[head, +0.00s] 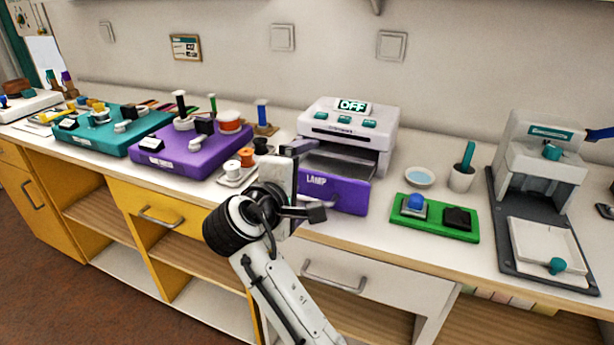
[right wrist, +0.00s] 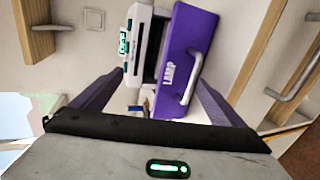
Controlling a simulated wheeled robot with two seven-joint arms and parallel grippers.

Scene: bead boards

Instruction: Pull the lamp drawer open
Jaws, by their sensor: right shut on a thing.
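The lamp unit (head: 346,117) is a white box with a lit OFF display and teal buttons, at the back of the counter. Its purple drawer (head: 345,194), labelled LAMP, stands pulled out in front, with a grey interior visible behind the front. In the right wrist view the purple drawer front (right wrist: 188,45) and its pale bar handle (right wrist: 190,86) show between the fingers. My right gripper (head: 306,183) is at the left part of the drawer front, shut on the handle; the exact contact is partly hidden. My left gripper is not in view.
A green board (head: 435,232) with a blue button lies right of the drawer, near a saucer (head: 419,178) and a plant pot (head: 461,178). A white press (head: 540,160) stands farther right.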

